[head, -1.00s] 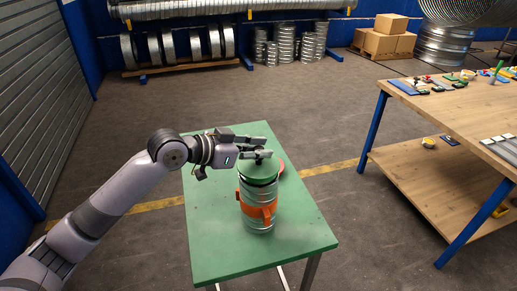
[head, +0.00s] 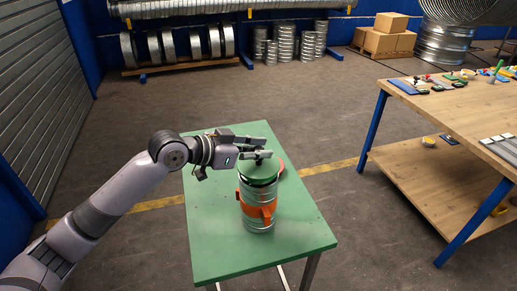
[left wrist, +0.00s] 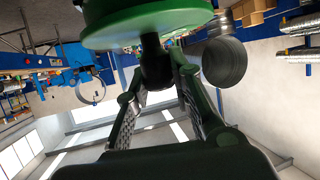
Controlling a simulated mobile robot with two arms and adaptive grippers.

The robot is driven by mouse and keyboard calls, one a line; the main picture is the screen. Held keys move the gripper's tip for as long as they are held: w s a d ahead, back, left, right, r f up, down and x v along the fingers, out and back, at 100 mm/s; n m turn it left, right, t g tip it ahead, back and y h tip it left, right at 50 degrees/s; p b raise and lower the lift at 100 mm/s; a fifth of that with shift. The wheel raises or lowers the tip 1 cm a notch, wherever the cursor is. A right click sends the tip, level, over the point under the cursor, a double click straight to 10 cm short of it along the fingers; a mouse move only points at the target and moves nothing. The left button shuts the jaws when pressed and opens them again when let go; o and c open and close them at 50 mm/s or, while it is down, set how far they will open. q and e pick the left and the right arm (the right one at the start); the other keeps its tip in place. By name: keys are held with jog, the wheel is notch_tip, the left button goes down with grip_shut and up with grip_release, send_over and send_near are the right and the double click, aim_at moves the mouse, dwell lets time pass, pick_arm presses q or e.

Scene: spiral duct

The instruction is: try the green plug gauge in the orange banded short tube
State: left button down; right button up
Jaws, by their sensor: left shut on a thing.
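The green plug gauge (head: 258,174) is at the top mouth of the orange banded short tube (head: 257,222), which stands upright on the green table. My left gripper (head: 262,154) comes in from the left above the tube and is shut on the gauge's dark handle. The left wrist view shows the gauge's green disc (left wrist: 150,22) close up, with the fingers (left wrist: 158,75) on the handle. The gauge covers the tube's mouth, so I cannot tell how far it sits inside. My right gripper is out of view.
A red round piece (head: 282,167) lies on the green table (head: 215,240) just behind the tube. The table's front and left are clear. A wooden workbench (head: 455,108) with small parts stands at the right. Metal ducts and cardboard boxes (head: 390,42) are at the back.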

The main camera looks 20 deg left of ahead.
pick_arm(q)
jog(key=shift+r, duration=0.1)
jog(key=shift+f, duration=0.4)
dwell(0.6)
jog(key=shift+f+b, duration=0.65)
jog(key=shift+f, duration=0.3)
dwell(0.7)
jog(key=c, duration=1.3)
grip_release()
jog(key=shift+c, duration=0.2)
jog(key=shift+f, duration=0.1)
jog(key=shift+s+a, duration=0.1)
